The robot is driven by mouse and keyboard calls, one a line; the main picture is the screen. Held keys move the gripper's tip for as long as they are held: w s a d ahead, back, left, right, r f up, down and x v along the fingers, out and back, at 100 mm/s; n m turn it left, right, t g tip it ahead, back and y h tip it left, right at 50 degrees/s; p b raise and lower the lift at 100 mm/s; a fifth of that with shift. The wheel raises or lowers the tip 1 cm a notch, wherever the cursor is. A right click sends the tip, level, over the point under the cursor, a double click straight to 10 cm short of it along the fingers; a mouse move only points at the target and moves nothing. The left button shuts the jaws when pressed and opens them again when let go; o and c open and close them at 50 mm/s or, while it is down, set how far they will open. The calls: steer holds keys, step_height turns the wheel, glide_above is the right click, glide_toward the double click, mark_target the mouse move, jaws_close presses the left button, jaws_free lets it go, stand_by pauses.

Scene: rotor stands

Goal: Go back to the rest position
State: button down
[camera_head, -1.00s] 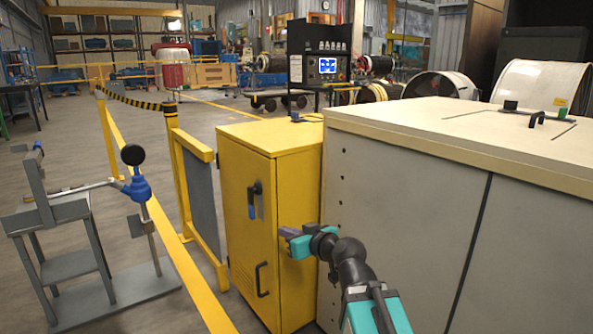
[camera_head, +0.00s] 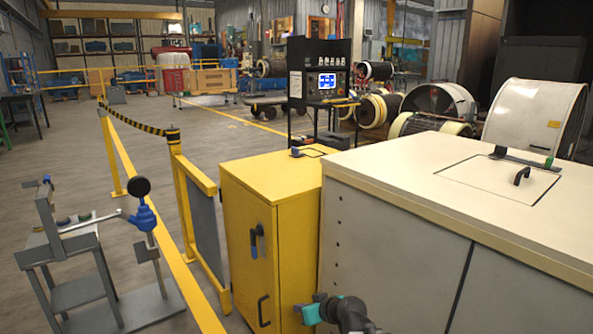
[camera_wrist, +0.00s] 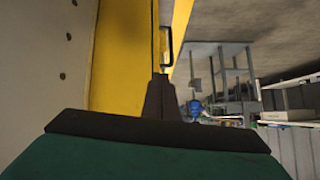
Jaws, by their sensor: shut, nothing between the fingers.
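My gripper (camera_head: 302,312) is low in the head view, in front of the yellow cabinet (camera_head: 228,232) near its right edge. In the wrist view its dark fingers (camera_wrist: 158,92) are together with nothing between them. The cabinet door has a black and blue lever handle (camera_head: 256,241), pointing down, and a black pull handle (camera_head: 263,311) below it. The fingers look apart from both handles, though the exact gap cannot be told. Most of my arm is below the head view's edge.
A large pale cabinet (camera_head: 395,225) stands close at right. A yellow barrier (camera_head: 192,215) stands left of the yellow cabinet. A control console (camera_head: 320,85) and rotor drums stand behind. Open floor lies at back left.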

steer(key=s+d+f+m+g+h+p, duration=0.1)
steer(key=s+d+f+g+p, duration=0.2)
steer(key=s+f+p, duration=0.45)
steer(key=s+d+f+g+h+p, duration=0.1)
steer(key=s+d+f+g+p, duration=0.25)
steer(key=s+p, duration=0.6)
steer(key=s+d+f+m+g+h+p, duration=0.2)
steer(key=s+d+g, duration=0.1)
steer(key=s, duration=0.9)
steer(key=s+d+f+m+g+h+p, duration=0.1)
steer(key=s+d, duration=0.5)
steer(key=s, duration=0.7)
steer(key=m+g+h+p, duration=0.1)
steer(key=g+p, duration=0.1)
steer(key=g, duration=0.1)
steer(key=shift+f, duration=0.35)
